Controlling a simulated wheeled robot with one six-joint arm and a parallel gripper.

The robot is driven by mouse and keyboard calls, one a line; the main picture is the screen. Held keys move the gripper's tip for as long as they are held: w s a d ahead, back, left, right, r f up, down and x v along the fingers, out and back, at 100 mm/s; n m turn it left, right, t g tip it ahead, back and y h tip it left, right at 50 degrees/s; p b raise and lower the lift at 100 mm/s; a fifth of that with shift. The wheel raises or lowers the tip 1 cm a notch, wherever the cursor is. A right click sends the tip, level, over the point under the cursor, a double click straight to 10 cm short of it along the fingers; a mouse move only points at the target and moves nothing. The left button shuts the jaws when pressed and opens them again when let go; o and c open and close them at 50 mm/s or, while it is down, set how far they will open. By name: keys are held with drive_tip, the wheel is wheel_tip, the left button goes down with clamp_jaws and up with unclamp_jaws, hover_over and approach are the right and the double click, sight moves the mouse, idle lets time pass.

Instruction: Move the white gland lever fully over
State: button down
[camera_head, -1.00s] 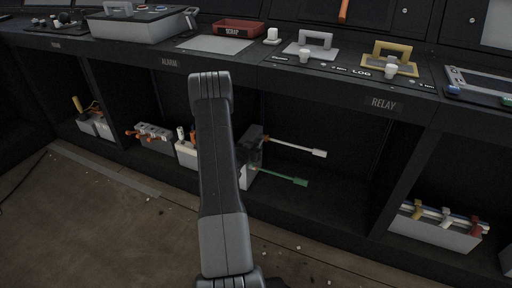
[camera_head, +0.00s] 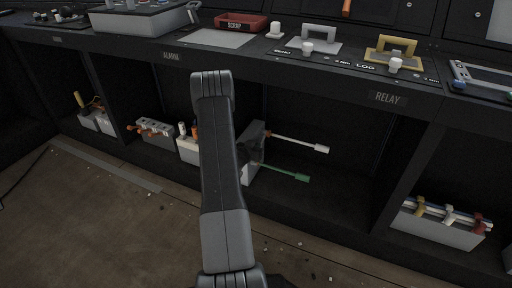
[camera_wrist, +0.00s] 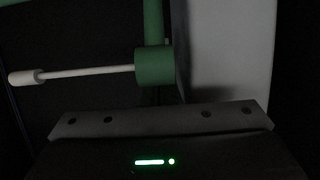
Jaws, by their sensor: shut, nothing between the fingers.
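The white lever (camera_head: 300,143) sticks out to the right from a grey block (camera_head: 251,165) inside the open bay under the console. A green lever (camera_head: 285,172) sticks out below it, also to the right. In the wrist view a white lever (camera_wrist: 85,72) with a thick white tip runs left from a green hub (camera_wrist: 153,66), beside a pale grey face (camera_wrist: 232,50). My gripper (camera_wrist: 160,120) fills the bottom of the wrist view, shut and empty, close below the lever; contact cannot be told. In the head view my arm hides most of it.
The bay has a black shelf above and a dark divider to the right. Grey boxes with orange and white fittings (camera_head: 155,134) stand left of my arm. Another box with coloured clips (camera_head: 438,228) stands in the right bay. Brown floor (camera_head: 110,225) in front is mostly clear.

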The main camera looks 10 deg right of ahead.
drive_tip(key=p+v, duration=0.3)
drive_tip(key=v, duration=1)
drive_tip(key=shift+s+a+p, duration=0.15)
drive_tip(key=shift+s+p, duration=0.2)
drive_tip(key=shift+r, duration=0.1)
drive_tip(key=b+x, duration=0.3)
drive_tip(key=x, duration=1.1)
drive_tip(key=shift+b, duration=0.4)
drive_tip(key=shift+a+r, duration=0.1)
drive_tip(key=shift+r, duration=0.15)
